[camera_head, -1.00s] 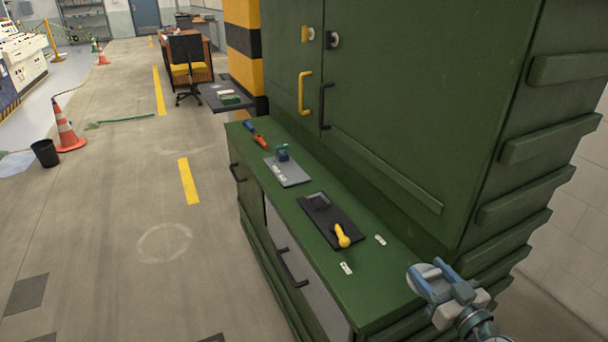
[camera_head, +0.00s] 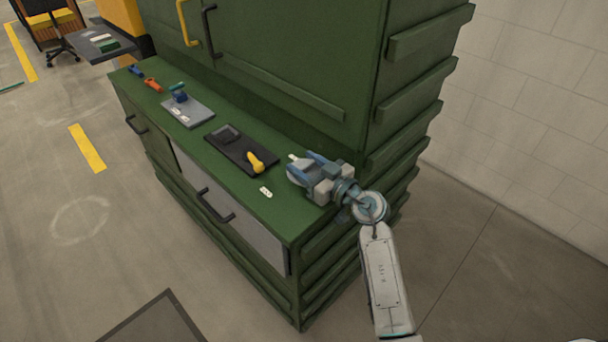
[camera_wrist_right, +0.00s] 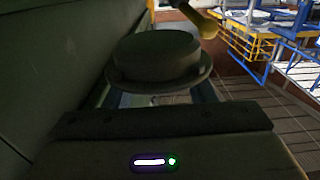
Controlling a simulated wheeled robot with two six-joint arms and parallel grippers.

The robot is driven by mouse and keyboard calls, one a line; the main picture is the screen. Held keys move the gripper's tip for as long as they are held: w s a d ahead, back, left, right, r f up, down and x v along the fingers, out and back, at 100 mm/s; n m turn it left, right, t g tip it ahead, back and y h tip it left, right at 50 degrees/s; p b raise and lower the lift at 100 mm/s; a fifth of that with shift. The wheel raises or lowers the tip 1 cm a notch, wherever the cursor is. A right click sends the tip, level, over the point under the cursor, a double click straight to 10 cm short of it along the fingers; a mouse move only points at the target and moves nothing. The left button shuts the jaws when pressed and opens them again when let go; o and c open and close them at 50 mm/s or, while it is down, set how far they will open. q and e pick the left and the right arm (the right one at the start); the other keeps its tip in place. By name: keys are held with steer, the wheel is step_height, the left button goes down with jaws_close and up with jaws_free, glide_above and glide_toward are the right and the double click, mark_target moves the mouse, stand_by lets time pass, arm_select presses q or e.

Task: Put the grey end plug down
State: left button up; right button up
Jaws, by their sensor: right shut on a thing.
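The grey end plug (camera_wrist_right: 158,58) fills the middle of the right wrist view, a round flanged piece between my right fingers. My right gripper (camera_head: 304,168) is shut on it. In the head view the plug (camera_head: 298,176) shows at the tip of the gripper, over the right end of the green cabinet top (camera_head: 285,218). I cannot tell whether the plug touches the surface. My left gripper is not in view.
A black tray (camera_head: 225,153) with a yellow-handled tool (camera_head: 256,162) lies left of my gripper. White labels (camera_head: 266,192) lie nearby. A grey plate (camera_head: 188,110) with a blue item is farther left. The tall green cabinet (camera_head: 290,50) rises behind.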

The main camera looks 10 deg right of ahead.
mark_target(307, 173)
step_height(307, 173, down, 3)
steer(key=shift+r+b, duration=0.15)
steer(key=shift+b, duration=0.2)
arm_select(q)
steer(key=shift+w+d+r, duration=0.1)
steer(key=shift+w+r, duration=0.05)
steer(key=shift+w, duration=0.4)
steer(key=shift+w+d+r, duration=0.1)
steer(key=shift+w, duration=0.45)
arm_select(e)
steer(key=shift+f, duration=0.3)
steer(key=shift+f, duration=0.1)
steer(key=o, duration=1.1)
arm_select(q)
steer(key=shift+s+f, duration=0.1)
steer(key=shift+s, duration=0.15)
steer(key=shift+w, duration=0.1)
